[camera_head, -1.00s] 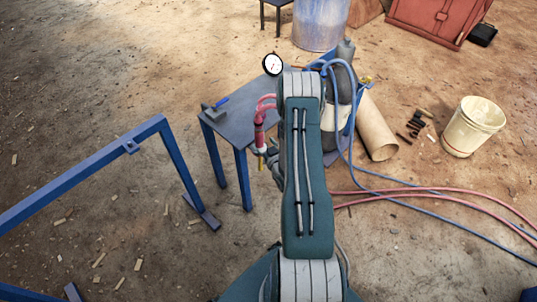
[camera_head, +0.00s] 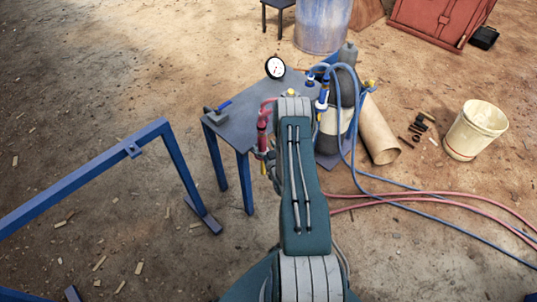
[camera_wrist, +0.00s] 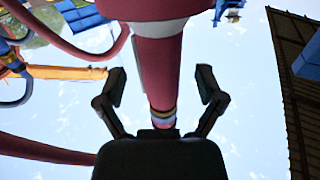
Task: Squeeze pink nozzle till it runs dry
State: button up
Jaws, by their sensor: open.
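The pink nozzle (camera_head: 263,134) hangs upright at the front edge of the grey table (camera_head: 240,128), fed by a pink hose. In the wrist view the nozzle (camera_wrist: 158,62) is large and runs down between my gripper's two fingers. My gripper (camera_wrist: 161,88) is open, one finger on each side of it with a visible gap. The nozzle's lower end with blue and yellow bands (camera_wrist: 162,115) lies just above the gripper's palm; whether they touch I cannot tell. In the head view my arm mostly hides the gripper.
A blue nozzle (camera_head: 323,95) and blue hose are right of my arm, by a dark cylinder (camera_head: 346,85). A pressure gauge (camera_head: 275,68) stands at the table's back. A blue frame (camera_head: 90,175) is at left. Hoses cross the ground at right beside a bucket (camera_head: 474,130).

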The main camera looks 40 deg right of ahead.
jog(key=shift+x, duration=0.9)
grip_shut()
dwell(2.0)
grip_release()
jog(key=shift+s+a, duration=0.1)
jog(key=v, duration=1.1)
jog(key=shift+s+a, duration=0.15)
jog(key=shift+s, duration=0.25)
jog(key=shift+s, duration=0.1)
